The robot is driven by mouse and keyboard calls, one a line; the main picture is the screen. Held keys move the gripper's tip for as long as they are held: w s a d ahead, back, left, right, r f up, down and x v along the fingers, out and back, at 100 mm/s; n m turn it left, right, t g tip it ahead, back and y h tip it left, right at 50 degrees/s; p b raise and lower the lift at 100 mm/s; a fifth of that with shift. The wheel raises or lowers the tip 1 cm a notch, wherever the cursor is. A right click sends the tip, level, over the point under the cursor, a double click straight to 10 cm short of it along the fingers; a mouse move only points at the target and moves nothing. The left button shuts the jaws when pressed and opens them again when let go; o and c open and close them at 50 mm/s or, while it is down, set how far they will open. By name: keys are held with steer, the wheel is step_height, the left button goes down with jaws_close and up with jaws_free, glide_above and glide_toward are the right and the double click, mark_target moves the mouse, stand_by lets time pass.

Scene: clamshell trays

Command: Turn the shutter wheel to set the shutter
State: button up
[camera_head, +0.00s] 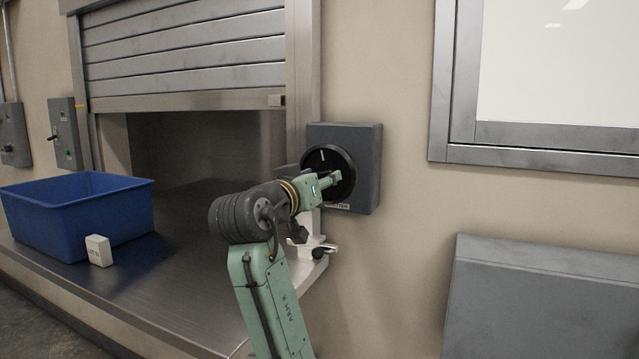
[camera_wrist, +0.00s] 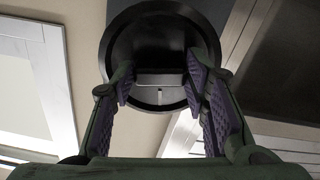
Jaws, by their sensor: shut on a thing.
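The shutter wheel (camera_head: 336,157) is a round black dial with a pale mark near its top, on a grey wall box (camera_head: 371,150) right of the hatch. It fills the upper middle of the wrist view (camera_wrist: 150,42). My gripper (camera_head: 336,179) is at the wheel's front, shut on it, and hides its lower part. In the wrist view, my gripper's purple-padded fingers (camera_wrist: 160,82) stand on either side of the wheel's middle. The slatted metal shutter (camera_head: 185,45) covers the upper part of the hatch, with a dark opening below it.
A blue bin (camera_head: 75,215) and a small white block (camera_head: 98,250) are on the metal counter (camera_head: 185,290) at left. A white fitting (camera_head: 312,247) sits at the counter's right end below the wheel. A grey panel (camera_head: 545,300) and a framed window (camera_head: 535,155) are at right.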

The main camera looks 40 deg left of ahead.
steer(key=shift+m, duration=1.1)
steer(key=o, duration=1.1)
steer(key=shift+o, duration=0.2)
steer(key=v, duration=1.2)
